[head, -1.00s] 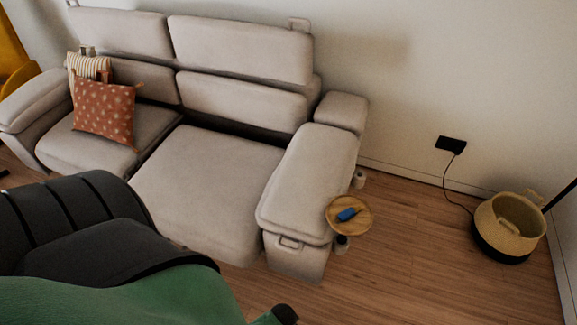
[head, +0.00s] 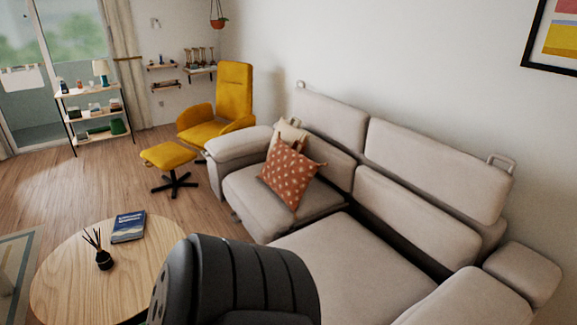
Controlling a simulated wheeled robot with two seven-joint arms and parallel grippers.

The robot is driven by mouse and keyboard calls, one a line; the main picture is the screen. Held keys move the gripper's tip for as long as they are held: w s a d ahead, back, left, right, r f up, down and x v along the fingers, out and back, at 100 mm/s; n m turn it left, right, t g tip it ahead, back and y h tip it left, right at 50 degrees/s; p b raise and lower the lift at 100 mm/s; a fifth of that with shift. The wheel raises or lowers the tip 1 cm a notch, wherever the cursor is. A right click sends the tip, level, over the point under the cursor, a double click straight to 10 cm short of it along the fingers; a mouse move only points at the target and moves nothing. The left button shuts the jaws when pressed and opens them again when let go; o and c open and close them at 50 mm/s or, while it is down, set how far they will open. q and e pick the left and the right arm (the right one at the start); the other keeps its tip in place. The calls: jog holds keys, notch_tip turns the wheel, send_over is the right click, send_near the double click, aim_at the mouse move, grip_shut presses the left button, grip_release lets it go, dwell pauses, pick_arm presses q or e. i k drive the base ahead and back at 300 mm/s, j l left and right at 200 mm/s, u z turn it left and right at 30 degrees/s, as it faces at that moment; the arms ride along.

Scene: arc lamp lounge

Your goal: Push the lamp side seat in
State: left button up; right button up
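The grey sofa's right-hand seat (head: 345,262) lies in the lower middle of the head view. It reaches farther forward than the left-hand seat (head: 250,200); its front end is hidden behind a dark ribbed part of my own body. No lamp stands near the seat within this view, so I cannot confirm from it which seat is the lamp side one. Neither of my grippers is in view.
A round wooden table (head: 75,265) with a blue book (head: 129,226) and a reed diffuser (head: 103,252) stands at lower left. A yellow chair (head: 222,105) and footstool (head: 168,156) stand beyond the sofa. Open wood floor (head: 110,180) lies between the table and shelf.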

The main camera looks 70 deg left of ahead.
aim_at(359, 279)
jog(key=u, duration=2.4)
